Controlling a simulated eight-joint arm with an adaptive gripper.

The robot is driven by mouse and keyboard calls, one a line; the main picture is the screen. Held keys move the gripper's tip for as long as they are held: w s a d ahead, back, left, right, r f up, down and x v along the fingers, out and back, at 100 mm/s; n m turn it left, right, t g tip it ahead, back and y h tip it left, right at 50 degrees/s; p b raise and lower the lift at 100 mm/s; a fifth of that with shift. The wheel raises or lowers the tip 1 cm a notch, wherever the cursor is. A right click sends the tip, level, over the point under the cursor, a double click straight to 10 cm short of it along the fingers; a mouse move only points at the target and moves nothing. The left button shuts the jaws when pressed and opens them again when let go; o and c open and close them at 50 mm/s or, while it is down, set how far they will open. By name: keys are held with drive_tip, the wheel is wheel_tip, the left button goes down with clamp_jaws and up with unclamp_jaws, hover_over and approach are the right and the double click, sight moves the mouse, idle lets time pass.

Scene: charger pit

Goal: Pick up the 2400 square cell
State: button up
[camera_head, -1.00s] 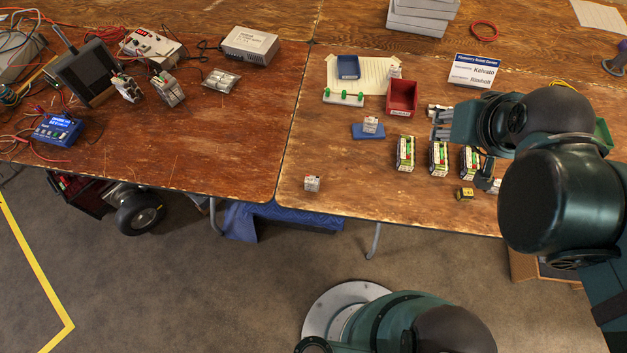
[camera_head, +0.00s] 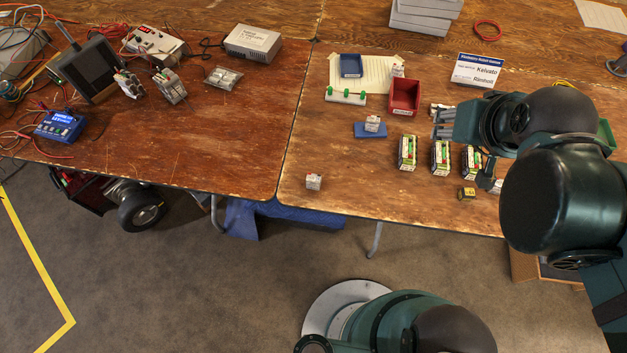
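Several small blocky cells are on the right-hand table, and their printing is too small to read, so I cannot tell which is the 2400 square cell. One pale square cell (camera_head: 314,182) stands alone near the front edge. Another pale cell (camera_head: 372,124) sits on a blue block (camera_head: 369,131). A yellow cell (camera_head: 467,194) lies near the front edge. My gripper (camera_head: 443,124) points left over the table, right of the blue block. Its grey finger parts are small and partly overlapped, so their opening is unclear.
Several green-and-white packs (camera_head: 408,152) stand below my gripper in the picture. A red bin (camera_head: 404,97), a blue tray (camera_head: 350,66), a rack with green pegs (camera_head: 346,97) and a sign (camera_head: 477,70) are farther back. The table's front left is mostly clear.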

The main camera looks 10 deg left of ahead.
drive_tip(key=a, duration=0.1)
drive_tip(key=n+g+b, duration=0.3)
drive_tip(key=n+g, duration=0.4)
drive_tip(key=n, duration=1)
hover_over(313, 178)
drive_tip(key=f, duration=2.3)
drive_tip(key=shift+w+d+f, duration=0.25)
drive_tip(key=shift+w+f, duration=0.05)
drive_tip(key=shift+f, duration=0.1)
drive_tip(key=shift+s+a+f+n, duration=0.25)
drive_tip(key=shift+a+f+n, duration=0.05)
drive_tip(key=shift+f, duration=0.05)
drive_tip(key=shift+f, duration=1.3)
